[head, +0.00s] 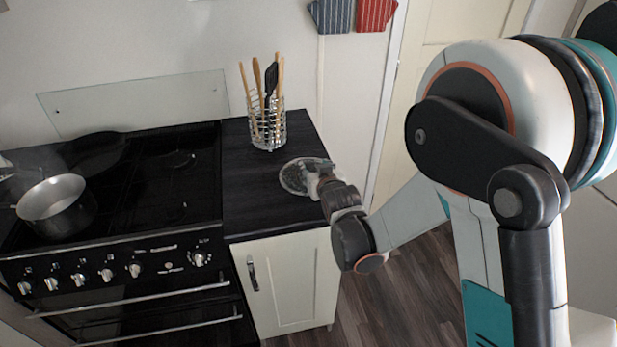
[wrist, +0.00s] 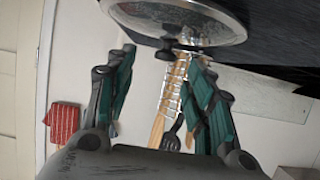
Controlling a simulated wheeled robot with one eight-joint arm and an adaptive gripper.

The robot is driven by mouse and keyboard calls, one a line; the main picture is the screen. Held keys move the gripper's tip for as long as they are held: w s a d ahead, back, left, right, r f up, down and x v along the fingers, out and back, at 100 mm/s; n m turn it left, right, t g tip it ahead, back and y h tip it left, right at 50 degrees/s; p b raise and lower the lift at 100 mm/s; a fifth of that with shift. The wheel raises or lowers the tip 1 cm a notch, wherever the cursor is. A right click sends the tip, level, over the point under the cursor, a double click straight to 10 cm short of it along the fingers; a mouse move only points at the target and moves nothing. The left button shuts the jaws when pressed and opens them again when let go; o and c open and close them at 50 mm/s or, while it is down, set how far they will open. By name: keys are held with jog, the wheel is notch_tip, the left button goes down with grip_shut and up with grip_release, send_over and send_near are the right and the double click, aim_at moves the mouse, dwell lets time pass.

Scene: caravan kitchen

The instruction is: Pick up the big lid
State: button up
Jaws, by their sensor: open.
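The big lid (head: 292,178) is a round glass lid with a metal rim, lying on the dark worktop near its right side. In the wrist view the lid (wrist: 190,22) fills the top of the picture, with its small dark knob (wrist: 167,51) pointing down in the picture. My gripper (head: 318,178) is at the right side of the lid in the head view and partly covers it. In the wrist view my gripper (wrist: 162,56) is open, with one finger on each side of the knob in the picture. I see no contact; the exact depth is hard to tell.
A wire utensil holder (head: 268,130) with wooden tools and a black spatula stands behind the lid. A black hob (head: 165,190) lies to the left, with a steel pot (head: 55,205) and a dark pan (head: 97,150) on it. A glass splashback (head: 135,103) stands behind the hob.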

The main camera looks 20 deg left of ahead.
aim_at(309, 166)
jog(key=shift+s+a+b+x, duration=0.1)
jog(key=shift+b+x, duration=0.35)
jog(key=shift+x, duration=0.9)
jog(key=shift+s+a+b+x, duration=0.15)
jog(key=shift+b+x, duration=0.3)
jog(key=shift+x, duration=0.9)
grip_shut()
